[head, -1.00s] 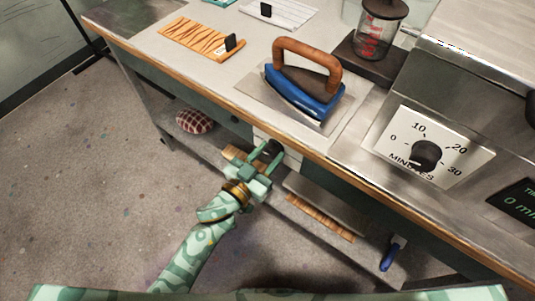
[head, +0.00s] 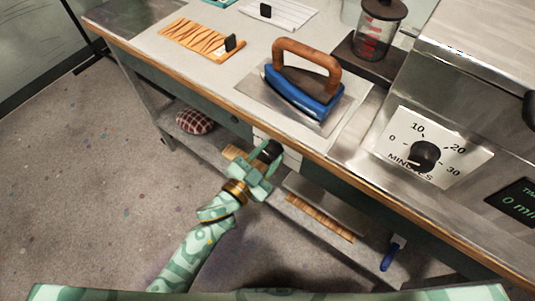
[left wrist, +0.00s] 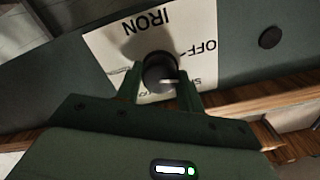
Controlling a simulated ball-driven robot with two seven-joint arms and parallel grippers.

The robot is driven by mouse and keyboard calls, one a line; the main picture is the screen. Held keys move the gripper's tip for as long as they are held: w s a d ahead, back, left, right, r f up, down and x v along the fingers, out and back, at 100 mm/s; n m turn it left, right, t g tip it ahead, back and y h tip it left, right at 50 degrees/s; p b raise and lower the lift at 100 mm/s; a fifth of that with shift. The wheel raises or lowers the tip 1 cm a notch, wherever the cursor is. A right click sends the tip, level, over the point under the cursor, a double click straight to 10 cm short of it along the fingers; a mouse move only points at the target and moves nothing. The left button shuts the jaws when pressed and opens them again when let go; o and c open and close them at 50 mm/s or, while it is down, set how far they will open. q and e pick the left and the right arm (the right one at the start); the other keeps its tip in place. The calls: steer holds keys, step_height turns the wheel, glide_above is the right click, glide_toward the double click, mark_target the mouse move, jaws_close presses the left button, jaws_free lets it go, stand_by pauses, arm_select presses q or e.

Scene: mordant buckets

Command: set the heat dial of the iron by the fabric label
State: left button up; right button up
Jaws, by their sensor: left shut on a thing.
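The iron (head: 303,90), blue with a brown handle, stands on a metal plate on the table top. Its heat dial is a black knob (left wrist: 160,72) on a white panel (left wrist: 112,48) on the table's front, marked "IRON" and "OFF" in the left wrist view, with other lettering partly hidden. My left gripper (head: 266,157) is shut on the knob, one finger on each side. An orange striped fabric (head: 196,38) lies on the table with a small pale label (head: 221,48) and a black clip; the label's print is too small to read. My right gripper is out of view.
A white fabric (head: 285,14) with a black clip lies at the back. A timer panel marked "MINUTES" (head: 405,160) is at right, near a glass jar (head: 372,38). A checked cushion (head: 195,121) and a blue-handled tool (head: 393,253) are on the lower shelf. Floor at left is clear.

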arm_select(q)
steer(key=m, duration=0.4)
steer(key=shift+f, duration=0.1)
steer(key=shift+m+b, duration=0.45)
steer(key=shift+m, duration=1.35)
steer(key=o, duration=1)
steer(key=p+v, duration=0.2)
steer(key=v, duration=1.4)
steer(key=shift+s+a, duration=0.1)
steer(key=shift+s, duration=0.15)
